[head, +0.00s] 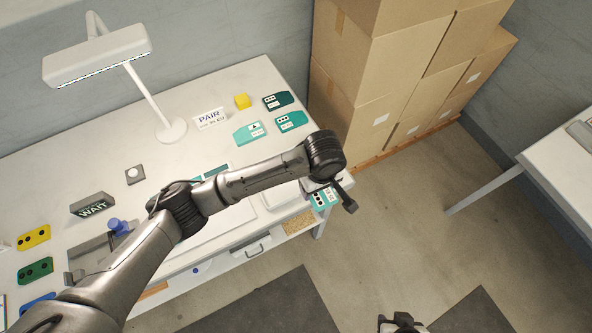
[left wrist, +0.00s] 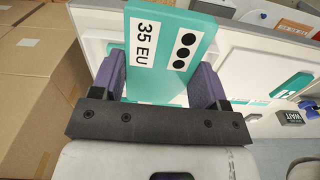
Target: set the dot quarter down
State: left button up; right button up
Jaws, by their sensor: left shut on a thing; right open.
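The dot quarter is a teal piece with a white "35 EU" label and three black dots, large in the left wrist view (left wrist: 172,52). My left gripper (left wrist: 160,80) is shut on it, with a purple finger on either side. In the head view the quarter (head: 323,198) shows partly below the left wrist, by the near right corner of the table. That wrist hides most of the left gripper there. My right gripper (head: 400,322) is open and empty at the bottom edge of the head view, over the floor.
Cardboard boxes (head: 375,65) stand behind right.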

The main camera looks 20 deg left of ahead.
pick_arm(q)
jog(key=shift+w+a+f+n, duration=0.15)
jog(key=shift+w+a+f, duration=0.35)
jog(key=shift+w, duration=0.1)
jog(key=shift+w+a+f+n, duration=0.15)
jog(key=shift+w+a+f, duration=0.3)
jog(key=shift+w, duration=0.15)
jog(key=b, duration=0.1)
send_near(274, 197)
jog(key=w+f, duration=0.2)
jog(key=w, duration=0.1)
jog(key=w+f, duration=0.1)
jog(key=w, duration=0.1)
jog(key=shift+w+a, duration=0.2)
jog(key=shift+a, duration=0.1)
jog(key=shift+f+b, duration=0.6)
jog(key=shift+f, duration=1.4)
jog(key=shift+f, duration=0.15)
jog(key=o, duration=0.9)
